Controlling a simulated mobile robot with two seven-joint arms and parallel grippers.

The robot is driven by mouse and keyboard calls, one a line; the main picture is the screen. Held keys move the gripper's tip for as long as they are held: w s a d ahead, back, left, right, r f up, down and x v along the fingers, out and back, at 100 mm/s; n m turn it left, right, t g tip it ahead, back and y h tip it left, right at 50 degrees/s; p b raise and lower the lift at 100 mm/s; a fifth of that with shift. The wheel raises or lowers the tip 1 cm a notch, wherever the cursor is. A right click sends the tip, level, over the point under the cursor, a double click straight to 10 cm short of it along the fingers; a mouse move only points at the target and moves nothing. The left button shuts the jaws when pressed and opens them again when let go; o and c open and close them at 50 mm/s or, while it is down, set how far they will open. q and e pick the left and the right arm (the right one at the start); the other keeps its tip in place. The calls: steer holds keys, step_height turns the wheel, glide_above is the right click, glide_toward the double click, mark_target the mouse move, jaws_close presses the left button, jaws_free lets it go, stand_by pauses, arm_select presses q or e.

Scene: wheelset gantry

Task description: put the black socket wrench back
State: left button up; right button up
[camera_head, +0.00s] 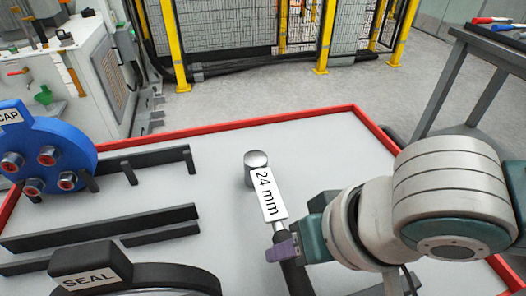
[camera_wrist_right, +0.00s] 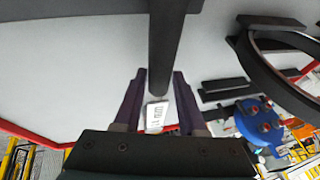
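The socket wrench has a silver head (camera_head: 257,158), a white "24 mm" label (camera_head: 268,194) and a black handle (camera_head: 294,272). It points away from me over the grey table top. My right gripper (camera_head: 283,250) reaches in from the right, with its purple fingers at the handle just below the label. Whether the wrench is touching the table cannot be told. My left gripper is not in view.
The table has a raised red rim (camera_head: 250,122). Black rails (camera_head: 110,228), a blue round cap (camera_head: 45,150) with bolts and a black "SEAL" block (camera_head: 92,276) stand at left. A dark bench (camera_head: 490,45) with tools is at far right. The table's back middle is clear.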

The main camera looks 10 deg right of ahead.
steer(key=o, duration=0.4)
steer(key=s+r+n+p, duration=0.2)
steer(key=s+r+p, duration=0.3)
steer(key=r, duration=0.8)
steer(key=s+d+h+p, duration=0.2)
steer(key=s+d+h, duration=0.1)
steer(key=s+d, duration=0.6)
steer(key=shift+g, duration=0.3)
steer(key=r+p, duration=1.2)
steer(key=w+r+p, duration=0.1)
steer(key=r+p, duration=2.4)
steer(key=shift+w+d+r, duration=0.15)
steer(key=shift+w+r, duration=0.1)
steer(key=shift+w, duration=0.15)
